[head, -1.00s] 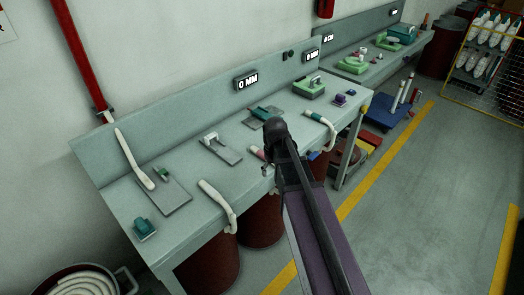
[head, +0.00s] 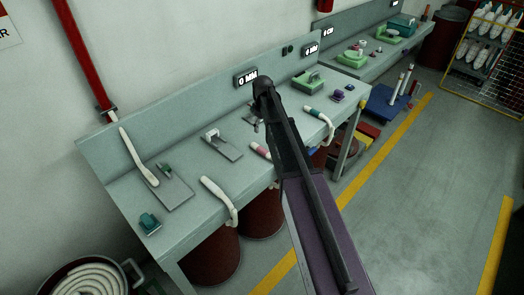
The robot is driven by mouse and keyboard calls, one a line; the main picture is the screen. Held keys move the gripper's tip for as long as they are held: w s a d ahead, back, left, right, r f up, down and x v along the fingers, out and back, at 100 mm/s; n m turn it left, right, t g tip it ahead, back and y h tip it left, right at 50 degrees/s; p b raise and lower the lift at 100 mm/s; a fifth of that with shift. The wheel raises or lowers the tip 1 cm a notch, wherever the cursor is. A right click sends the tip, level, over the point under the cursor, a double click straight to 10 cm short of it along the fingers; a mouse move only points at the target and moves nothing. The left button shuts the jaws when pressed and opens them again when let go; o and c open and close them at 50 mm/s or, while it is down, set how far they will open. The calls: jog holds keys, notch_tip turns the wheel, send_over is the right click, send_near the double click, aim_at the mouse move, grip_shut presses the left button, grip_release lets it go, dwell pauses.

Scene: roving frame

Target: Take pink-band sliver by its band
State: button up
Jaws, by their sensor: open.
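The pink-band sliver (head: 262,152) is a white rope-like piece at the bench's front edge, left of my arm. Its pink band shows near its upper end, and part of its length is hidden behind my arm. My gripper (head: 255,126) is open and empty over the bench, above and behind the pink band in the picture. It appears apart from the sliver, though its height above the bench is hard to tell.
A plain white sliver (head: 219,195) hangs over the edge to the left; a teal-band sliver (head: 318,113) lies right of my arm. A grey plate with a white block (head: 222,146) and a green device (head: 309,82) also stand on the bench (head: 192,156).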

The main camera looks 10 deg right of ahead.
jog(key=b, duration=0.9)
send_over(263, 149)
notch_tip(263, 149, down, 9)
jog(key=shift+s+a+r, duration=0.1)
jog(key=shift+s+r, duration=0.05)
jog(key=shift+r, duration=0.05)
jog(key=shift+f, duration=0.1)
jog(key=shift+f+b, duration=2.4)
jog(key=shift+f, duration=0.1)
jog(key=c, duration=1.1)
